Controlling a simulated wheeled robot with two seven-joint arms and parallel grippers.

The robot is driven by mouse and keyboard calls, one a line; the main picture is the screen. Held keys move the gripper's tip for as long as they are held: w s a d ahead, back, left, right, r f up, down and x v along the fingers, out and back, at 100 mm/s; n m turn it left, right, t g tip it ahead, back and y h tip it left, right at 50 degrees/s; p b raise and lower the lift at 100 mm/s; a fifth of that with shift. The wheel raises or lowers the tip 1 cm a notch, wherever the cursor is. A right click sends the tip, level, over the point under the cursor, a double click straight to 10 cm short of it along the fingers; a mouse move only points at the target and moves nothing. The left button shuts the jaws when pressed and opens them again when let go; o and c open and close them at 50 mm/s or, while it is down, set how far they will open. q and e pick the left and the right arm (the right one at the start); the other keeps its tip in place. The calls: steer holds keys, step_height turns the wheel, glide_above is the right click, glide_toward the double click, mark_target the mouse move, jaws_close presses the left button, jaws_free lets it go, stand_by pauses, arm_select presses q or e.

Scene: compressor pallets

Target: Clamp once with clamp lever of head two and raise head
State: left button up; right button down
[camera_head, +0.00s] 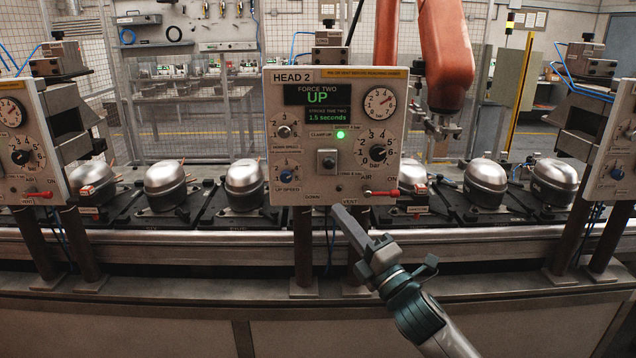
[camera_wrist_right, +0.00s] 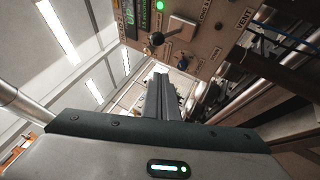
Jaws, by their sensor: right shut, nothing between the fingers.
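The HEAD 2 panel (camera_head: 300,80) hangs in the middle of the head view. Its display reads FORCE TWO UP, with a stroke time of 1.5 seconds. A green lamp (camera_head: 340,134) is lit beside the CLAMP/UP label. Below it is the clamp lever (camera_head: 328,162) with a dark knob on a grey plate; the lever also shows in the right wrist view (camera_wrist_right: 157,39). My right gripper (camera_head: 338,210) is shut and empty, its fingertips just below the panel's lower edge, apart from the lever. My left gripper is not in view.
A red air valve handle (camera_head: 382,193) sits at the panel's lower right. Two similar panels stand left (camera_head: 22,150) and right (camera_head: 612,150). Silver compressors (camera_head: 166,185) sit on dark pallets along the conveyor. An orange robot arm (camera_head: 447,55) hangs behind. The space before the bench is clear.

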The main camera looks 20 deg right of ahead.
mark_target(328, 163)
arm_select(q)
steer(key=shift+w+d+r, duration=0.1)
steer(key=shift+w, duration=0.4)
arm_select(e)
steer(key=shift+s+a+n+y, duration=0.45)
steer(key=shift+s+n+y, duration=0.05)
steer(key=shift+s+n, duration=0.25)
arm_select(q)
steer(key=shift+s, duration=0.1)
arm_select(e)
steer(key=shift+w, duration=0.1)
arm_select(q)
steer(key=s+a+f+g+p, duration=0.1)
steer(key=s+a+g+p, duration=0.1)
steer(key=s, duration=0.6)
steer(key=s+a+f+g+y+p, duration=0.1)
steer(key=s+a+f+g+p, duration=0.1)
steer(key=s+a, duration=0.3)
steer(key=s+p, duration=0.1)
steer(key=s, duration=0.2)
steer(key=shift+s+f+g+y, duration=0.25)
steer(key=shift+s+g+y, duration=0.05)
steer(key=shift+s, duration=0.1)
arm_select(e)
steer(key=w+r, duration=0.5)
steer(key=w, duration=0.5)
steer(key=shift+w+d, duration=0.15)
steer(key=shift+d, duration=0.05)
